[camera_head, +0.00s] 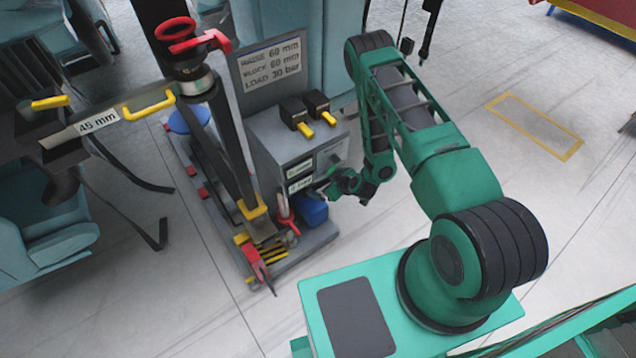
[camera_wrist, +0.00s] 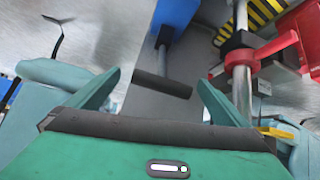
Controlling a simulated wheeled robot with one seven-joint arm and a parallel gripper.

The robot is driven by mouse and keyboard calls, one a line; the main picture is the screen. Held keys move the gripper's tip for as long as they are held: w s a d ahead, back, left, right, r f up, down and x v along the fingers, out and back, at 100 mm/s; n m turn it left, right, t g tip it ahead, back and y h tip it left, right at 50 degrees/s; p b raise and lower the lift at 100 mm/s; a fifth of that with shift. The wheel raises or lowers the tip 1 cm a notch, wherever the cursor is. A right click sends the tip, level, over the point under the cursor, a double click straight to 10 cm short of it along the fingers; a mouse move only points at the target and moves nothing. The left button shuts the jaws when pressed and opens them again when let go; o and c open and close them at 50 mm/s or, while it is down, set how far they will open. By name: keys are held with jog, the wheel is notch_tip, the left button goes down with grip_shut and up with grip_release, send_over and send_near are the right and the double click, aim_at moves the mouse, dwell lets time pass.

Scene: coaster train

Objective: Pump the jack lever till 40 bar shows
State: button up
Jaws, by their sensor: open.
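My gripper (camera_head: 332,188) is open, beside the grey jack unit (camera_head: 268,140) in the head view. In the wrist view my gripper (camera_wrist: 159,77) has its two green fingers spread. A dark round bar (camera_wrist: 161,84), perhaps the jack lever's grip, shows between them, and I cannot tell whether it lies within their reach. Two small readouts (camera_head: 300,176) are on the unit's front; their figures are too small to read surely. A red fitting (camera_wrist: 272,50) on a silver post (camera_wrist: 240,75) stands right of the fingers.
A sign (camera_head: 271,62) reads raise 60 mm, block 60 mm, load 30 bar. A red-handled column (camera_head: 195,70) stands left.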

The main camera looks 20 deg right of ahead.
jog(key=x, duration=0.6)
jog(key=shift+w+a+f, duration=0.15)
jog(key=shift+w+f, duration=0.05)
jog(key=shift+w, duration=0.05)
jog(key=shift+c, duration=0.6)
